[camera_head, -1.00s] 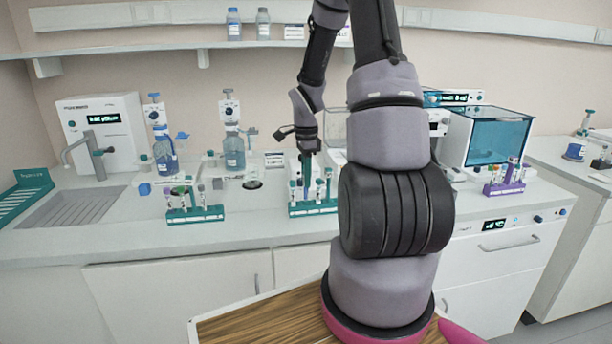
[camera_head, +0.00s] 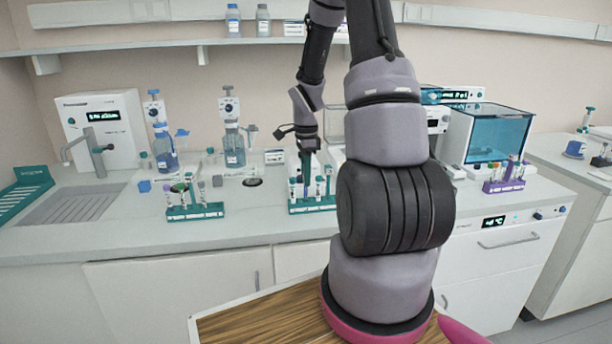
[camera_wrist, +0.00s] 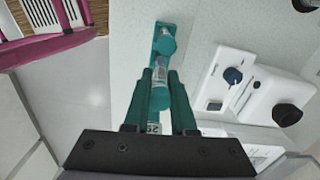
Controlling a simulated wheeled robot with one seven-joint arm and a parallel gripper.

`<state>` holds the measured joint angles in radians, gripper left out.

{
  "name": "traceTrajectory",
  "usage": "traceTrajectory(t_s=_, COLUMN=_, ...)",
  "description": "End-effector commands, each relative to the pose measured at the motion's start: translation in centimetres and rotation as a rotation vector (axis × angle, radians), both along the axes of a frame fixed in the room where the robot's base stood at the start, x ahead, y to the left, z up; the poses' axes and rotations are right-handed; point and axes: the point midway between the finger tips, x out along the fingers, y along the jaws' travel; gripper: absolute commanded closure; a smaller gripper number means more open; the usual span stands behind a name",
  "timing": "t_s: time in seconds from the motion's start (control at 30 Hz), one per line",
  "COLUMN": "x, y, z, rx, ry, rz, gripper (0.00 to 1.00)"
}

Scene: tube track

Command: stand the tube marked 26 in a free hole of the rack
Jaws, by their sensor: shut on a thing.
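My gripper (camera_wrist: 161,74) has teal fingers, shut on a teal-capped tube (camera_wrist: 159,99) in the wrist view. A white label with dark digits shows near the gripper's base; it appears to read 26, turned over. In the head view my gripper (camera_head: 306,172) points down at the middle teal rack (camera_head: 313,207), among its tubes. The held tube is too small to pick out there. In the wrist view, part of a teal rack (camera_wrist: 163,29) and another teal cap (camera_wrist: 167,46) lie beyond the fingertips. I cannot tell whether the held tube touches the rack.
A second teal rack (camera_head: 195,213) with several tubes stands to the left, and a purple rack (camera_head: 503,186) to the right. Bottle-top dispensers (camera_head: 233,148) stand behind. A teal-glazed box (camera_head: 497,136) is at the right. Bare counter lies between the two teal racks.

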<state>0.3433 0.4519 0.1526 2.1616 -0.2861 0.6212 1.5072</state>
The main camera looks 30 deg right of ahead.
Motion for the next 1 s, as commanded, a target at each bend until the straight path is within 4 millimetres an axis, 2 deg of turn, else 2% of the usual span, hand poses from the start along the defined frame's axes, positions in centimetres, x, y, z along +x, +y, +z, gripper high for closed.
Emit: traceTrajectory(t_s=1.0, x=0.0, y=0.0, z=-1.4, rx=0.0, ry=0.001, rz=0.0, gripper=1.0)
